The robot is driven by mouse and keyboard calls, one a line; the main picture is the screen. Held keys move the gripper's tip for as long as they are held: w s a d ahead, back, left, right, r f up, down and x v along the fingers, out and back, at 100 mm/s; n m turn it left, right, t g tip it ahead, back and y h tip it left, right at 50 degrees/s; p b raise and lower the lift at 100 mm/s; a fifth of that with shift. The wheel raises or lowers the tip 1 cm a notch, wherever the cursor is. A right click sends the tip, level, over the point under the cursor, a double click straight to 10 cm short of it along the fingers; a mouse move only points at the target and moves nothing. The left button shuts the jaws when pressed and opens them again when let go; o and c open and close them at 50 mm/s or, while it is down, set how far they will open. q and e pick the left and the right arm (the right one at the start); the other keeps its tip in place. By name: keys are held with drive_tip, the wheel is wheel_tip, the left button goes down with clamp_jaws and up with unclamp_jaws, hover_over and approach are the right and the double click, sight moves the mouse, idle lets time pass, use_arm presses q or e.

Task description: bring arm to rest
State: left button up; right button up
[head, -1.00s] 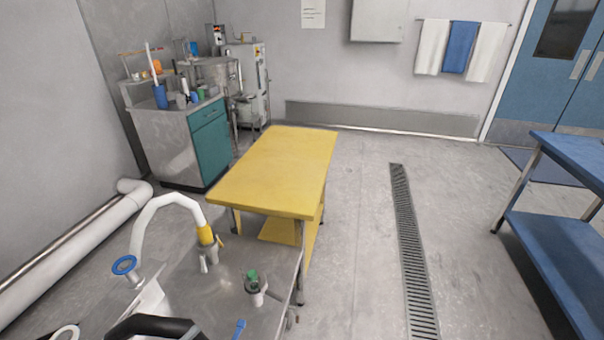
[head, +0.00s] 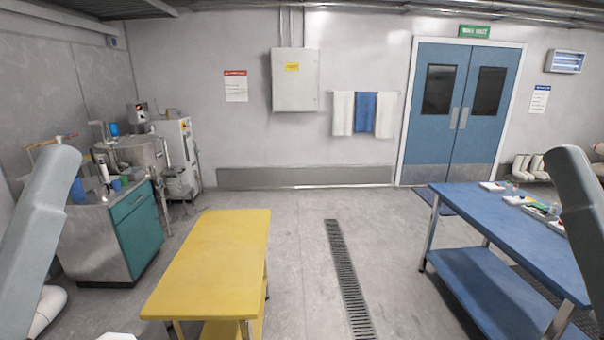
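In the head view a grey arm link of mine rises at the left edge and another at the right edge. Neither gripper shows in the head view, so I cannot see whether they hold anything. No bean grinder can be made out in this view.
A bare yellow table (head: 215,250) stands ahead at the lower left. A blue table (head: 520,235) with small items is at the right. A steel cabinet with a teal door (head: 136,233) stands at the left. Open floor with a drain grate (head: 348,280) lies between the tables.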

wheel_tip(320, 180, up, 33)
drive_tip(key=p, duration=3)
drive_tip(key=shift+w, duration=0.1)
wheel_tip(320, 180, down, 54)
drive_tip(key=b, duration=5.4)
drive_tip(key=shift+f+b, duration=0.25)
drive_tip(key=shift+b, duration=0.1)
